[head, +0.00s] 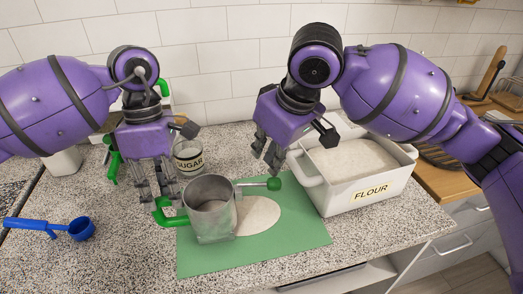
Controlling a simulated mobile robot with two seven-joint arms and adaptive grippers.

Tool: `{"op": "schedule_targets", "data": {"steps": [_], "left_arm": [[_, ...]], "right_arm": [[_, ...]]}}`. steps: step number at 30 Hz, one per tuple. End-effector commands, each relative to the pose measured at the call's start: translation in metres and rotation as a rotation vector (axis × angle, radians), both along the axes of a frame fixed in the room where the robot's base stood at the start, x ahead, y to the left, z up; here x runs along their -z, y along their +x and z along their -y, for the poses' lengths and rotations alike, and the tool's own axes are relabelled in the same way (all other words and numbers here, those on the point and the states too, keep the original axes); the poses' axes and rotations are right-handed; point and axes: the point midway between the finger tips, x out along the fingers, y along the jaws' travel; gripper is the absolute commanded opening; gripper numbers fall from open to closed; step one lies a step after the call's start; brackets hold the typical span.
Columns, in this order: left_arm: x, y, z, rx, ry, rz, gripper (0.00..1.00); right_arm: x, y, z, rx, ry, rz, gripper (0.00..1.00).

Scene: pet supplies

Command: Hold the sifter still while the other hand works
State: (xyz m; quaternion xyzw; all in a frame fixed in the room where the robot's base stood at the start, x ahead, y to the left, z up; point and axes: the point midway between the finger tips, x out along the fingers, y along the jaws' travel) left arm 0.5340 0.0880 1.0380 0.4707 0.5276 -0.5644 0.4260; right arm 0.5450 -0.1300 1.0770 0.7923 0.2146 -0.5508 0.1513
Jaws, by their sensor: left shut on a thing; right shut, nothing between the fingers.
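The sifter (211,208) is a grey metal cup standing upright over the green mat (290,240). Its green handle (172,222) points left and its crank with a green knob (273,184) points right. My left gripper (162,195) is shut on the sifter's handle; its fingers partly hide the handle. My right gripper (267,158) is shut and empty, a little above and behind the crank knob, apart from it. A pale round patch of flour (259,216) lies on the mat, just right of the sifter.
A white bin labelled FLOUR (371,193), full of flour, stands close to the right gripper. A jar labelled SUGAR (189,163) stands behind the sifter. A blue scoop (78,229) lies at the left. The counter is clear in front of the mat.

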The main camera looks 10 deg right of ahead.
Motion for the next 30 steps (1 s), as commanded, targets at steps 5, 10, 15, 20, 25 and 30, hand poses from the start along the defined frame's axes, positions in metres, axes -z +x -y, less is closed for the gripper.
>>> {"op": "schedule_targets", "data": {"steps": [5,10,15,20,25,30], "left_arm": [[0.002,0.000,0.000,-0.001,0.001,-0.003,0.00],[0.002,0.000,0.000,-0.001,0.001,-0.002,0.00],[0.002,0.000,0.000,-0.001,0.001,-0.002,0.00],[0.002,0.000,0.000,-0.001,0.001,-0.002,0.00],[0.002,0.000,0.000,-0.001,0.001,-0.002,0.00],[0.001,0.000,0.000,-0.001,0.001,-0.002,0.00]], "right_arm": [[0.001,-0.011,0.003,0.000,0.000,-0.002,0.00],[0.001,-0.018,0.004,-0.003,0.001,-0.001,0.00],[0.000,-0.023,0.004,-0.002,0.001,-0.002,0.00],[0.001,-0.026,0.005,-0.002,0.001,-0.002,0.00],[0.000,-0.026,0.005,-0.002,0.001,-0.002,0.00],[0.000,-0.026,0.005,-0.002,0.001,-0.002,0.00]]}}
